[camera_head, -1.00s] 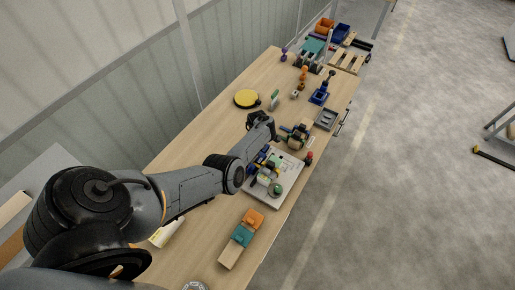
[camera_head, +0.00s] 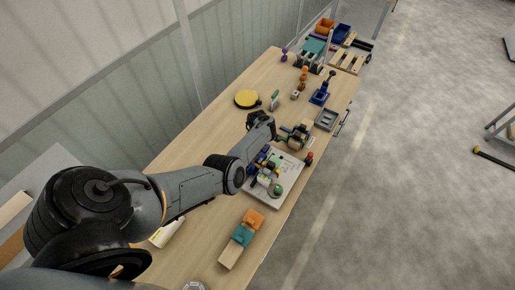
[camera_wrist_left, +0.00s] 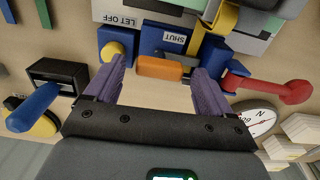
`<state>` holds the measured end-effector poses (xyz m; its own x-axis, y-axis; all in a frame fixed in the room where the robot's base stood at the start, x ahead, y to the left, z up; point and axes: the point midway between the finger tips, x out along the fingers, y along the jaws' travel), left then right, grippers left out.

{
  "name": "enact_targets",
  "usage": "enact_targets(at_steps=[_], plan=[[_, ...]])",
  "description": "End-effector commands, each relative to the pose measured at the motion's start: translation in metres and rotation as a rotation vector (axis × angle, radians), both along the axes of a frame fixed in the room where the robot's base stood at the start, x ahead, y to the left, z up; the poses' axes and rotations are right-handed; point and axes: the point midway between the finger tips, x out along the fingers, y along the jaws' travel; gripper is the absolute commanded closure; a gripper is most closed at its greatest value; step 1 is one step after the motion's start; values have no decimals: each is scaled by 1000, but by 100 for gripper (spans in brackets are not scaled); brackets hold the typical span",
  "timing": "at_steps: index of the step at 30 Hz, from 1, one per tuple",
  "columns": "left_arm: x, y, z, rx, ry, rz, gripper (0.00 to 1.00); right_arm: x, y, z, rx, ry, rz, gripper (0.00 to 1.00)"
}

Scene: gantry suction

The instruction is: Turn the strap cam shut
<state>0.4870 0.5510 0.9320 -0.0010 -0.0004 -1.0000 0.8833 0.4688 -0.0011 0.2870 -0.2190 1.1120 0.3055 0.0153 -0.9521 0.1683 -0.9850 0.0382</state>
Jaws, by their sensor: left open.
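In the left wrist view, an orange lever (camera_wrist_left: 160,67) lies crosswise at a blue block with a "SHUT" label (camera_wrist_left: 178,37). A yellow strap (camera_wrist_left: 222,20) runs over a grey body just beyond it. A "LET OFF" label (camera_wrist_left: 120,19) is at the upper left. My left gripper (camera_wrist_left: 160,74) is open, its two purple fingers on either side of the orange lever, with visible gaps. Whether the lever is at finger depth I cannot tell. In the head view, the strap fixture (camera_head: 298,137) stands just right of my left gripper, whose fingertips are hard to see. My right gripper is not in view.
Near the fingers are a red lever (camera_wrist_left: 290,92), a round gauge (camera_wrist_left: 256,118), a yellow knob (camera_wrist_left: 113,47) and a black box (camera_wrist_left: 58,78) with a blue lever. A white panel (camera_head: 289,187) with parts sits nearer. The table's left side is mostly clear.

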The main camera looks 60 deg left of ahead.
Motion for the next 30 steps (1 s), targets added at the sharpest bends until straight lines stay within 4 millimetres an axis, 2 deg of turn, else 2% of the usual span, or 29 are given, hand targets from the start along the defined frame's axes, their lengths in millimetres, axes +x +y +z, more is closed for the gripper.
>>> enact_targets(at_steps=[12, 18, 24, 30], plan=[[0, 1, 66, 4, 0, 1, 17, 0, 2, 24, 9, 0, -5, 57], [0, 1, 92, 3, 1, 1, 17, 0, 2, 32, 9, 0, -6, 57], [0, 0, 104, 1, 0, 1, 17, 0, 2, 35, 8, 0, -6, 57], [0, 0, 104, 0, -1, 1, 17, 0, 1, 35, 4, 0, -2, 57]])
